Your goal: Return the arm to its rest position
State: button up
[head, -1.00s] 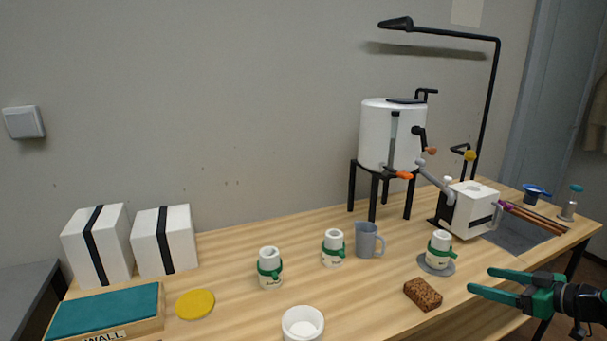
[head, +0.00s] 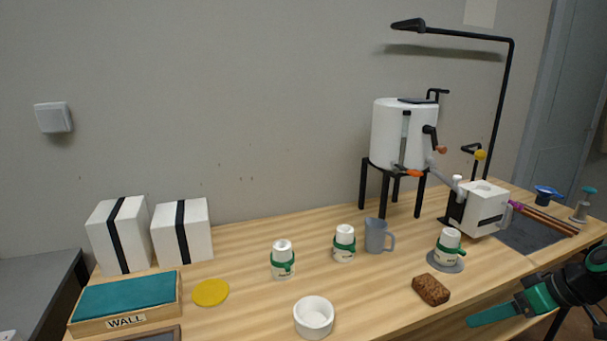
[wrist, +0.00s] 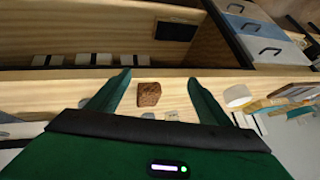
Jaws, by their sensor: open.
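My gripper (head: 493,312) has green fingers and is at the lower right of the head view, in front of the table's front edge. In the wrist view my gripper (wrist: 157,90) shows two green fingers spread apart with nothing held between them. A brown cork-like block (head: 431,290) lies on the wooden table (head: 380,290), to the left of the gripper and apart from it. The same block (wrist: 149,94) shows between and beyond the fingers in the wrist view.
A cup on a grey disc (head: 446,266), two more cups (head: 283,260), a grey mug (head: 377,236) and a white bowl (head: 314,318) stand on the table. A white tank (head: 403,135) on black legs and a white box-shaped device (head: 482,208) stand behind.

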jog(key=s+r+m+g+h, duration=0.2)
jog(key=s+r+m, duration=0.2)
jog(key=s, duration=0.6)
jog(key=s+a+r+m+g+h, duration=0.1)
jog(key=s+r+m+g+h, duration=0.1)
jog(key=s+m, duration=0.4)
jog(key=s+r+g, duration=0.1)
jog(key=s+r, duration=0.1)
jog(key=s, duration=0.2)
jog(key=shift+s+a+r+m+h, duration=0.15)
jog(key=shift+a+r+m+h, duration=0.15)
jog(key=shift+h, duration=0.1)
jog(key=shift+w+f, duration=0.25)
jog(key=shift+w, duration=0.4)
